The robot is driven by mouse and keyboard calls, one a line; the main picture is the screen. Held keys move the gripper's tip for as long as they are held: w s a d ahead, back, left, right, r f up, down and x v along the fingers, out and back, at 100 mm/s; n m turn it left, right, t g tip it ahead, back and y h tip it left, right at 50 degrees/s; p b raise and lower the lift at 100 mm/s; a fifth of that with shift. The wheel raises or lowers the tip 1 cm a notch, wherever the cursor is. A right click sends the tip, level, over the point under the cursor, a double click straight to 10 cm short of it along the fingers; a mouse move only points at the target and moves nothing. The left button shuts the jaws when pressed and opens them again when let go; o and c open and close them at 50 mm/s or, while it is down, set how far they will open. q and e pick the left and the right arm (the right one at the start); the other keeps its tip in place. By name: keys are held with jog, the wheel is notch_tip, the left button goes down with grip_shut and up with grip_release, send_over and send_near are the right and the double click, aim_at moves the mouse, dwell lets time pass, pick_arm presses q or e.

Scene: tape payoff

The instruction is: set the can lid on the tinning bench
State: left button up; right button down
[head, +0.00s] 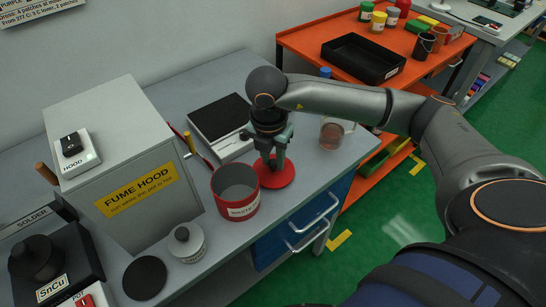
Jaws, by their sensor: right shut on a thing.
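The can lid (283,180) is a flat red disc at the right part of the grey tinning bench (250,228). My right gripper (275,162) points down over the middle of the lid and is shut on it; the fingers hide the part they grip. I cannot tell whether the lid touches the bench or hangs just above it. An open red can (236,192) with a white label stands just left of the lid, its grey inside showing. My left gripper is not in view.
A scale (220,122) sits behind the can, and a glass mug (331,136) stands right of my gripper. The fume hood (125,165), a small white jar (187,245) and a black disc (145,278) are left. An orange cart (310,45) stands beyond. Bare bench lies in front of the can.

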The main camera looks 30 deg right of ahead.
jog(key=shift+f+b, duration=0.3)
grip_release()
dwell(0.9)
jog(key=shift+r, duration=0.1)
jog(key=shift+r+p, duration=2.4)
jog(key=shift+r, duration=1.05)
jog(key=shift+s, duration=0.1)
